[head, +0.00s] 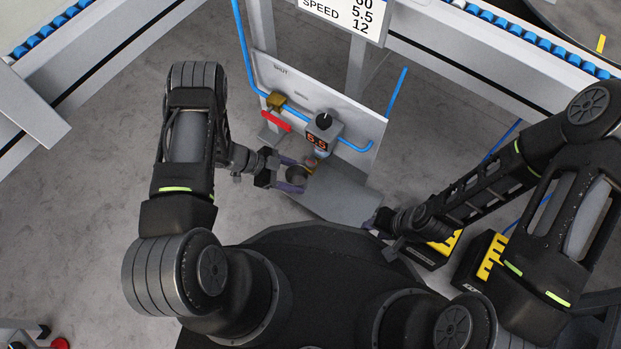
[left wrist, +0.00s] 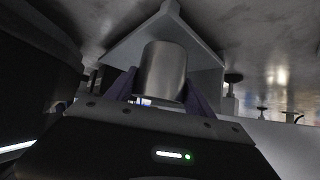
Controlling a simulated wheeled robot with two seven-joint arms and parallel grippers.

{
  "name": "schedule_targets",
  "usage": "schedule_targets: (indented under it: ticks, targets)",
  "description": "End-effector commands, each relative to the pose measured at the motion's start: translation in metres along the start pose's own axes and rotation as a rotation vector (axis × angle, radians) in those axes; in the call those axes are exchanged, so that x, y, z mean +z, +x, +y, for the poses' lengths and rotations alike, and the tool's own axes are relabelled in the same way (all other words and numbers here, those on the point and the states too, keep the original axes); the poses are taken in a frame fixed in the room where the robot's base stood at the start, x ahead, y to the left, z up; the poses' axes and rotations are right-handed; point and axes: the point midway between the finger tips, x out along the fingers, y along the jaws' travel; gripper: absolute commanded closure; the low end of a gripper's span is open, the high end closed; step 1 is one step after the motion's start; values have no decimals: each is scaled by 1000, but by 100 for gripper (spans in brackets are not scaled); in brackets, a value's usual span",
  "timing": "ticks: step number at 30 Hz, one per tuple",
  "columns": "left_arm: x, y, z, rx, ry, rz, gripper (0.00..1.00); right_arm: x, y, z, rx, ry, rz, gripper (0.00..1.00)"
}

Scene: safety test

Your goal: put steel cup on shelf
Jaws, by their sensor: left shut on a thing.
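The steel cup (left wrist: 163,72) is a plain shiny cylinder between the two purple fingers of my left gripper (left wrist: 160,95) in the left wrist view. In the head view my left gripper (head: 293,176) is shut on the cup (head: 297,174), which looks small and dark there. It is at the left edge of the grey shelf (head: 345,198), below the upright panel. I cannot tell whether the cup touches the shelf. The shelf also shows behind the cup in the left wrist view (left wrist: 205,57). My right gripper (head: 380,222) is by the shelf's right front corner; its fingers are unclear.
Yellow-and-black blocks (head: 490,258) stand at the right. Conveyors with blue rollers (head: 48,32) run along the back.

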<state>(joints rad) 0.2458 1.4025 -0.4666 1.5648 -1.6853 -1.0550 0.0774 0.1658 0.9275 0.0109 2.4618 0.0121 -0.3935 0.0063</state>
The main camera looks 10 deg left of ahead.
Motion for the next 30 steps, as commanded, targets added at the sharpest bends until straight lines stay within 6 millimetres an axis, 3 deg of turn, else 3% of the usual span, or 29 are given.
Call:
schedule_targets:
  ticks: [5, 11, 13, 27, 28, 30]
  targets:
    - [-7, 11, 0, 1, 1, 2, 87, 0, 3, 1, 0, 0, 0, 64]
    - [-28, 39, 1, 3, 2, 1, 87, -1, 10, 4, -2, 1, 1, 64]
    - [-14, 45, 0, 0, 0, -1, 87, -1, 18, 7, -3, 2, 2, 64]
    - [-11, 48, 0, 0, 1, 1, 87, -2, 21, 8, -4, 2, 1, 64]
    - [-11, 48, 0, 1, 1, 0, 38, -2, 20, 8, -4, 2, 1, 64]
    - [-12, 47, 0, 1, 1, 0, 32, -2, 19, 7, -4, 2, 1, 64]
